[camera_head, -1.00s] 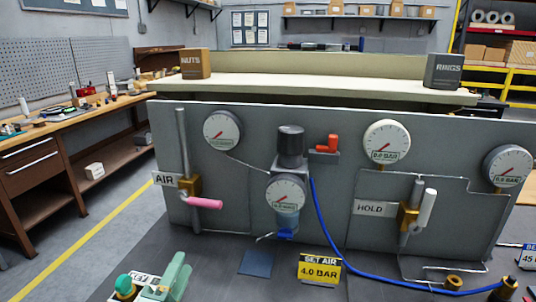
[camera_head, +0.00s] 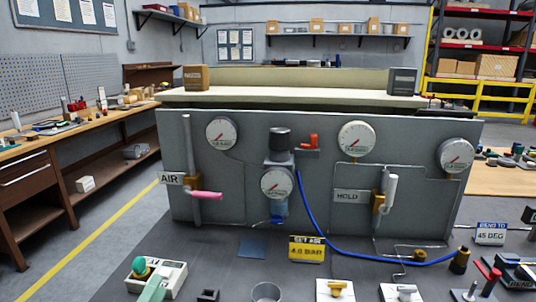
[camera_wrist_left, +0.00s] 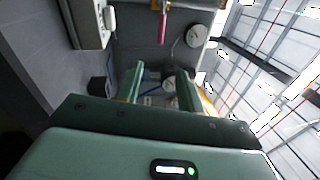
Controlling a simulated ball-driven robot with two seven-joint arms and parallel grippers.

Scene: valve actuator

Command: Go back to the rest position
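A bit of my left gripper (camera_head: 152,289) shows as a pale green piece at the bottom left of the head view, in front of a white box with a green knob (camera_head: 140,265). In the left wrist view, the two green fingers of the left gripper (camera_wrist_left: 160,84) stand apart with nothing between them. The grey valve panel (camera_head: 330,165) stands upright ahead with its gauges, a pink AIR handle (camera_head: 206,195) and a white HOLD handle (camera_head: 391,188). The panel is beyond the fingers and partly hidden by them in the wrist view. My right gripper is in neither view.
Small fixtures, including a grey cup (camera_head: 267,292) and a yellow SET AIR sign (camera_head: 307,249), line the front of the dark bench. A wooden workbench (camera_head: 80,125) stands at left.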

